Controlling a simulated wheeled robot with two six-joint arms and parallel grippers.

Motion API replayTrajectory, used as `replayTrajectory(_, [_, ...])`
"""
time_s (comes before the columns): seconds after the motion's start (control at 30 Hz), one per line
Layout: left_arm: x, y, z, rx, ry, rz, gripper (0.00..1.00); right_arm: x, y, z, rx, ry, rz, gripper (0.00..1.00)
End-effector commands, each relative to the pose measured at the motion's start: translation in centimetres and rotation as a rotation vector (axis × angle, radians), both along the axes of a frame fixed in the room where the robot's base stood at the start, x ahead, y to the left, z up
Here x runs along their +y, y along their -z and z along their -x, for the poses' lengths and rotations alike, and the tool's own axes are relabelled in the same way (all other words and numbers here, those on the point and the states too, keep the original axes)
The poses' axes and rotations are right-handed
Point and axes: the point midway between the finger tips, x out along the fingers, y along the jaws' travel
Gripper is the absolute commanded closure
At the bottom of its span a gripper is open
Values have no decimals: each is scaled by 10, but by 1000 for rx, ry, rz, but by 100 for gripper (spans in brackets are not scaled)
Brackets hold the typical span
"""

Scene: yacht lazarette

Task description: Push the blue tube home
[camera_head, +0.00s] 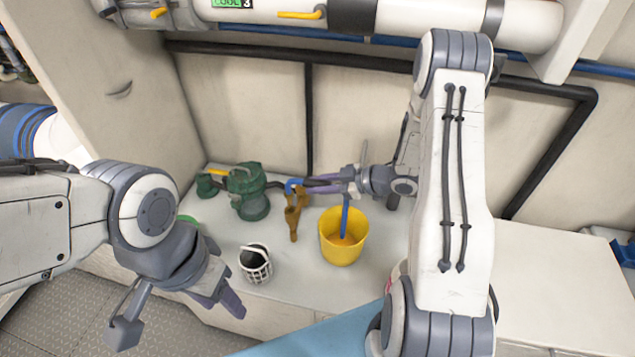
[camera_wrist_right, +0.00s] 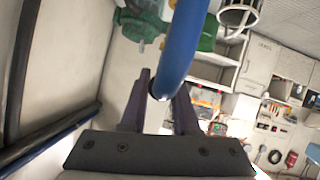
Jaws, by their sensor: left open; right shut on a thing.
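The blue tube (camera_head: 345,218) hangs down into the yellow bucket (camera_head: 328,251). A curved blue piece also shows at the fingertips of my right gripper (camera_head: 310,186), near the dark spout of the green pump (camera_head: 249,190). In the right wrist view the blue tube (camera_wrist_right: 182,45) curves down between the two purple fingers, which are shut on it. Whether the tube end touches the spout is hidden. My left gripper (camera_head: 222,300) is open and empty, low at the left in front of the counter.
A white basket-like strainer (camera_head: 256,264) stands at the counter's front. A brown forked piece (camera_head: 293,212) is between pump and bucket. Dark pipes (camera_head: 309,120) run along the back wall. The counter at right (camera_head: 550,280) is clear.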

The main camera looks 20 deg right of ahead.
Motion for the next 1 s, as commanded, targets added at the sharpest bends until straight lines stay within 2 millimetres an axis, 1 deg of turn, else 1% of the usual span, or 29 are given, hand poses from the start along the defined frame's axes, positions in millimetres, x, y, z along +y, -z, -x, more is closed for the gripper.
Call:
replayTrajectory(0.03, [0,7,0,0,0,0,50,0,8,0,-1,0,-1,100])
replayTrajectory(0.23, [0,14,0,0,1,0,50,0,18,0,-2,0,0,100])
replayTrajectory(1.0, [0,12,0,0,1,0,50,0,18,0,-1,-1,0,100])
